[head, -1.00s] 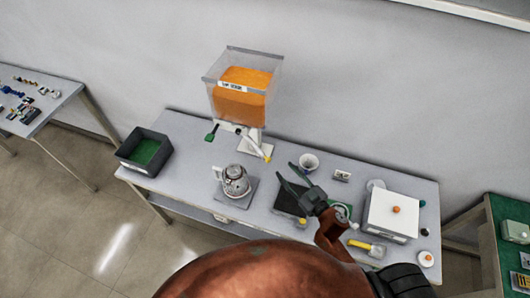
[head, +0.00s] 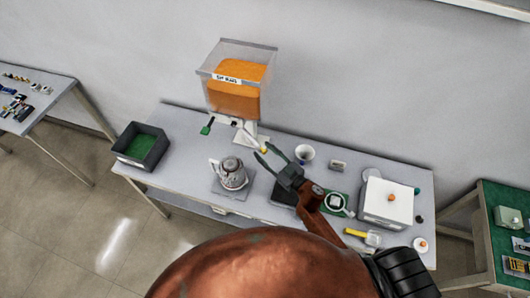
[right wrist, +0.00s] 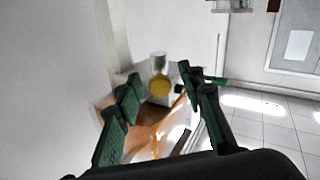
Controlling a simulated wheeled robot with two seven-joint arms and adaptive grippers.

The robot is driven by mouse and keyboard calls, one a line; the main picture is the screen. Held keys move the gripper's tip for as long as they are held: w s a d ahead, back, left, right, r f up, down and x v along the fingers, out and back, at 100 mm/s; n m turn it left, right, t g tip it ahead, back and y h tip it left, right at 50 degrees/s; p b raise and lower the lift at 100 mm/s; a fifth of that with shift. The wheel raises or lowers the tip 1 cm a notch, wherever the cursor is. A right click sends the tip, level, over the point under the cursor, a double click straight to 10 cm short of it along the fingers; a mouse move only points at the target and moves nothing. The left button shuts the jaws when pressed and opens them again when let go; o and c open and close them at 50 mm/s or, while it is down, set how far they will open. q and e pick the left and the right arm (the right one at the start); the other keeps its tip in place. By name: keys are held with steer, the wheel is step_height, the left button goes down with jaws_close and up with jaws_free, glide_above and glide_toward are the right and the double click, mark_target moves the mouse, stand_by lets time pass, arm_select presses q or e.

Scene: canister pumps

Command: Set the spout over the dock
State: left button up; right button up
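A clear hopper with orange contents (head: 238,88) stands at the back of the table. Below it is a white spout (head: 247,132) with a yellow tip; the yellow end shows as a disc in the right wrist view (right wrist: 159,88). My right gripper (head: 263,150) is open, its green fingers reaching toward the spout's yellow tip. In the right wrist view the disc lies between the open fingers (right wrist: 159,76), with no clear contact. A metal jug (head: 233,172) stands on a grey plate (head: 219,188) left of the gripper. I cannot tell which part is the dock. My left gripper is out of view.
A white cup (head: 304,153) stands right of the fingers. A dark tray with a green floor (head: 141,146) is at the table's left end. A white box (head: 388,201) and a yellow-handled tool (head: 356,233) are at right.

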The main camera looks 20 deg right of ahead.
jaws_close()
stand_by(0.6)
